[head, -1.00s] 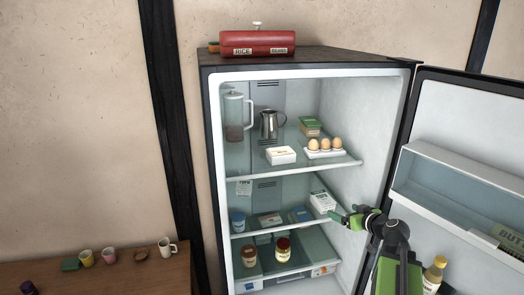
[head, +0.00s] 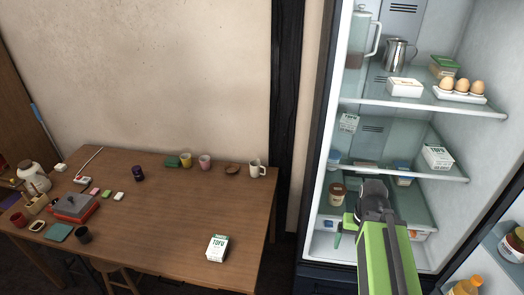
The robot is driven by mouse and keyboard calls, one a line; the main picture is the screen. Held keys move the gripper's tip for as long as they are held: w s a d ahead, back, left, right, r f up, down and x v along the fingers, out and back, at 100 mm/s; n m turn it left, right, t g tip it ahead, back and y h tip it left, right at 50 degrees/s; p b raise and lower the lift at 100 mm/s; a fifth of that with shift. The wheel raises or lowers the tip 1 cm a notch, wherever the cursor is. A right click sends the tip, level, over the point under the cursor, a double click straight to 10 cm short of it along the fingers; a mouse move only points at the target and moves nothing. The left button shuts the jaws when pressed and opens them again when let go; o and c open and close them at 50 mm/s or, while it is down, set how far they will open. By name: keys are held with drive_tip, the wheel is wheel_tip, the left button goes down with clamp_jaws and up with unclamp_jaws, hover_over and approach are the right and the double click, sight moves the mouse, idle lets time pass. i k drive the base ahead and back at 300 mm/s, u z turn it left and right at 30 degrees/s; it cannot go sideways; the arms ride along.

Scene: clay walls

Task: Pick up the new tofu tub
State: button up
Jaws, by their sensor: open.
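A white tub with green lettering reading TOFU (head: 217,248) stands on the wooden table (head: 180,210), near its front right edge. A similar white and green tub (head: 437,157) sits at the right of the fridge's middle shelf. No picture detail marks which tub is new. My gripper (head: 343,230) is open and appears empty, in front of the fridge's lower part and well right of the table tub. My arm hides part of the lower shelf.
The fridge (head: 330,120) stands open at the right, its door (head: 490,245) at the far right. Cups (head: 204,162), a dark jar (head: 138,173) and a grey-lidded red box (head: 75,206) stand on the table. Its middle is mostly clear. A stool (head: 115,275) stands in front.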

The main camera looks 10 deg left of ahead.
sight(217, 250)
drive_tip(key=u, duration=1.2)
drive_tip(key=k, duration=1.25)
drive_tip(key=u, duration=0.85)
drive_tip(key=i, duration=1.1)
drive_tip(key=u, duration=0.4)
drive_tip(key=i, duration=1.45)
drive_tip(key=z, duration=0.55)
